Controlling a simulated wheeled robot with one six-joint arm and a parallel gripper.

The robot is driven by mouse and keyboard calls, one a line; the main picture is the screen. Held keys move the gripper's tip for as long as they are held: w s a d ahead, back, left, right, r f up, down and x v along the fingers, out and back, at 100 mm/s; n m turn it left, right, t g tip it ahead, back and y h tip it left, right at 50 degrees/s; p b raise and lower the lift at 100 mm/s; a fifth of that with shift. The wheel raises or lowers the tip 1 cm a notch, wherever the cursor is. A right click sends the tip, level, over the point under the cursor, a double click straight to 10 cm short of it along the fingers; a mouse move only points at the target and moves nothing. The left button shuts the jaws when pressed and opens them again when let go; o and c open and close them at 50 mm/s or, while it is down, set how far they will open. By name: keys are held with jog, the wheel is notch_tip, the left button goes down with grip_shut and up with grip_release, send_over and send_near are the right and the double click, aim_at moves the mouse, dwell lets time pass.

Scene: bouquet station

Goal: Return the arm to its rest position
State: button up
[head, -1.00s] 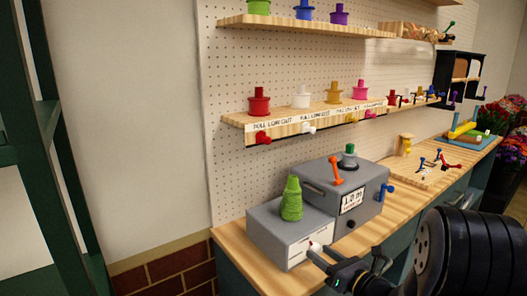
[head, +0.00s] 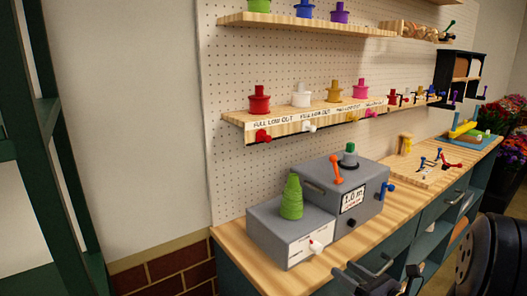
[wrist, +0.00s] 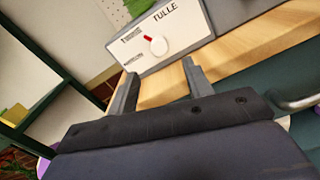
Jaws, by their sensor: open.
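My gripper (head: 376,283) is at the bottom of the head view, in front of the bench edge and below the grey machine. In the wrist view its two fingers (wrist: 161,74) are spread apart with nothing between them. The white knob (wrist: 159,46) with a red mark, on the machine's pale front panel, lies just beyond the fingertips and apart from them. In the head view the same knob shows on the low grey box (head: 291,231). Part of my arm shows at the bottom right of the head view.
The wooden bench (head: 408,201) carries a taller grey box (head: 348,196) with levers and a green ribbed cone (head: 291,198). Shelves with coloured spools hang on the pegboard (head: 300,70). A dark green frame (head: 70,190) stands at the left. Cabinet handles project below the bench.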

aim_at(320, 251)
jog(key=x, duration=0.8)
jog(key=shift+w+a+f, duration=0.1)
jog(key=shift+w+a, duration=0.05)
jog(key=shift+n+b, duration=0.65)
jog(key=shift+n, duration=0.55)
jog(key=n+b, duration=0.1)
jog(key=n, duration=0.2)
jog(key=shift+n+b, duration=0.4)
jog(key=n+b, duration=0.1)
jog(key=n, duration=0.4)
jog(key=shift+d+n, duration=0.2)
jog(key=shift+n, duration=0.3)
jog(key=v, duration=0.7)
jog(key=shift+s+b, duration=0.2)
jog(key=shift+b, duration=0.15)
